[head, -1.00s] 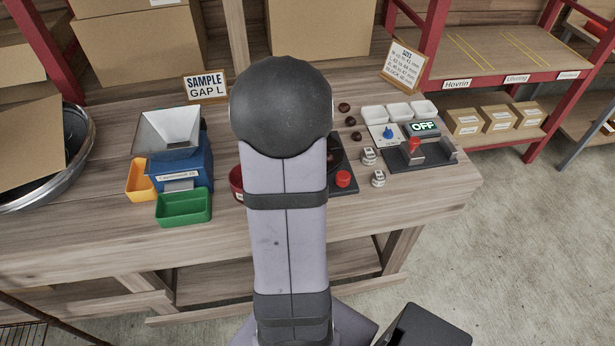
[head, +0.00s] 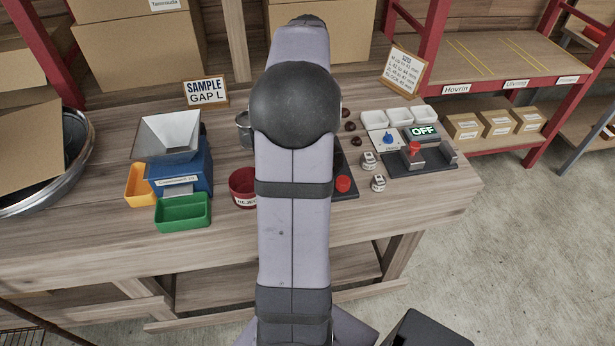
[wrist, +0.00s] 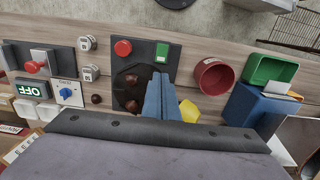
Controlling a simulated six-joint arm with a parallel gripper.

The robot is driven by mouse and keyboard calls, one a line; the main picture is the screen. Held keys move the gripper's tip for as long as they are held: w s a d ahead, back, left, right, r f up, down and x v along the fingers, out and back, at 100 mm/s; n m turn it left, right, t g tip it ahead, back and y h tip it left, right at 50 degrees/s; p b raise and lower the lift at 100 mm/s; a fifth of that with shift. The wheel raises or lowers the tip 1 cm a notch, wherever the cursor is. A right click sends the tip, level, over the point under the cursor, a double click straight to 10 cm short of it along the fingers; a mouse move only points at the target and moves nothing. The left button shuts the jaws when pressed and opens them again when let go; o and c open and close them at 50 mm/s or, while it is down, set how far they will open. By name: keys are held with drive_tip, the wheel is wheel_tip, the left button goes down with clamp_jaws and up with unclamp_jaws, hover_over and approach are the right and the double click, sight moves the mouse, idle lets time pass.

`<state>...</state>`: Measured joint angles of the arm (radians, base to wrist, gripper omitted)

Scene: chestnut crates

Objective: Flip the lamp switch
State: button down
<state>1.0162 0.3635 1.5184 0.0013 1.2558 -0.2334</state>
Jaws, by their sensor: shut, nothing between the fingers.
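No part is legibly marked as the lamp switch, so I cannot tell which control it is. A display reading OFF (head: 424,131) stands at the right of the bench, beside a white panel with a blue knob (head: 389,138). In front of them is a black base with a red-topped lever (head: 414,149). The wrist view shows the OFF display (wrist: 32,89), blue knob (wrist: 66,92) and red-topped part (wrist: 35,66) at left. My gripper (wrist: 161,82) is shut and empty, over a black plate (wrist: 135,72) with a red button (wrist: 123,47) and a green block. My arm hides the gripper in the head view.
Two small white-topped parts (head: 369,160) stand near the lever base. Chestnuts (head: 351,126) and white trays (head: 399,116) lie behind. A red bowl (head: 243,186), green bin (head: 183,211) and blue machine (head: 183,172) stand left. Bare bench lies along the front.

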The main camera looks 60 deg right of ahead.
drive_tip(key=shift+f, duration=0.1)
wheel_tip(320, 180, down, 14)
drive_tip(key=p, duration=0.4)
drive_tip(key=shift+r, duration=0.25)
drive_tip(key=shift+f, duration=0.2)
drive_tip(key=shift+w+f, duration=0.1)
drive_tip(key=shift+f, duration=0.15)
drive_tip(key=shift+r, duration=0.1)
drive_tip(key=shift+s+a, duration=0.2)
drive_tip(key=shift+s, duration=0.05)
drive_tip(key=shift+s+a+r, duration=0.15)
drive_tip(key=shift+s+a, duration=0.25)
